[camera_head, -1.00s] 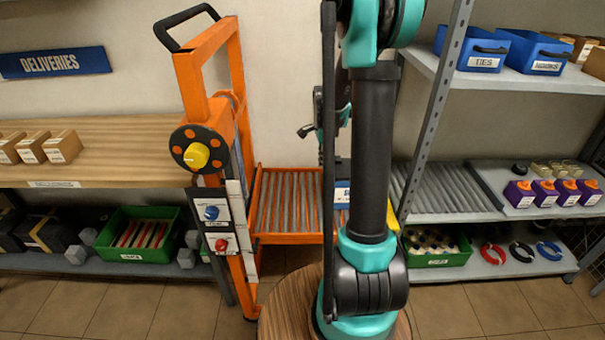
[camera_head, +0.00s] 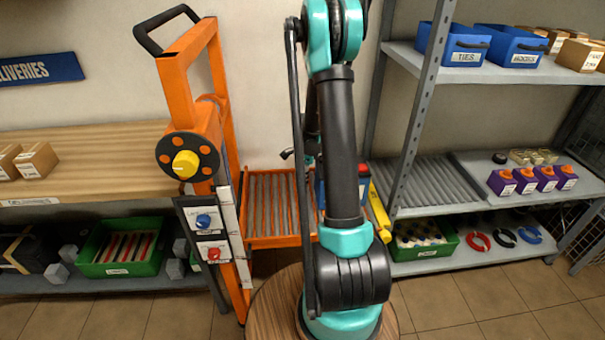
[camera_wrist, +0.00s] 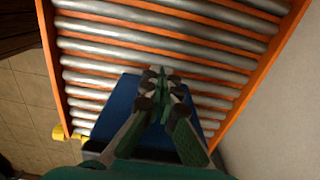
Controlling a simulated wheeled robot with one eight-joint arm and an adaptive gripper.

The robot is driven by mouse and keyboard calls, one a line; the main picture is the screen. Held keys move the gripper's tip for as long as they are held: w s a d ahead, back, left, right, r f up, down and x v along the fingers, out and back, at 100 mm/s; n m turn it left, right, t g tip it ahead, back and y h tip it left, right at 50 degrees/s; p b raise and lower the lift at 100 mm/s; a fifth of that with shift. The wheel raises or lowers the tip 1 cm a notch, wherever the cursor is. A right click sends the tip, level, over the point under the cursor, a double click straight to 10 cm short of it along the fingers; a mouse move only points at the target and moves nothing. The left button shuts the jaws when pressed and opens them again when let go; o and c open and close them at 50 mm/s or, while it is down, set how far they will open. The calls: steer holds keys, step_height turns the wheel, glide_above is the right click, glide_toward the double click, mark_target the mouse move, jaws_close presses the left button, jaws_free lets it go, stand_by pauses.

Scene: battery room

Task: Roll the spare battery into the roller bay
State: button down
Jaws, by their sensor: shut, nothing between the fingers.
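The spare battery, a blue block (camera_head: 363,192), sits on the rollers of the orange lift cart's deck (camera_head: 268,212), mostly hidden behind my arm in the head view. In the wrist view the blue battery (camera_wrist: 112,98) lies under my gripper (camera_wrist: 160,72). My fingers are shut together and empty, with their tips near the battery's edge over the rollers; I cannot tell whether they touch it. The roller bay (camera_head: 432,184) is the grey roller section of the right shelf, empty, to the right of the deck. The cart has a yellow knob (camera_head: 186,164) and a black handle.
A yellow bar (camera_head: 380,212) stands between the deck and the shelf. The grey shelf post (camera_head: 412,130) rises in front of the bay. Purple containers (camera_head: 533,180) stand right of the bay. A green crate (camera_head: 424,240) sits below it. A round wooden top (camera_head: 272,310) surrounds my arm's base.

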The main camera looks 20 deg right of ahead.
steer(key=shift+s+d+r, duration=0.1)
steer(key=shift+s+d, duration=0.1)
steer(key=shift+d, duration=0.6)
steer(key=shift+s+d, duration=0.15)
steer(key=shift+d, duration=0.6)
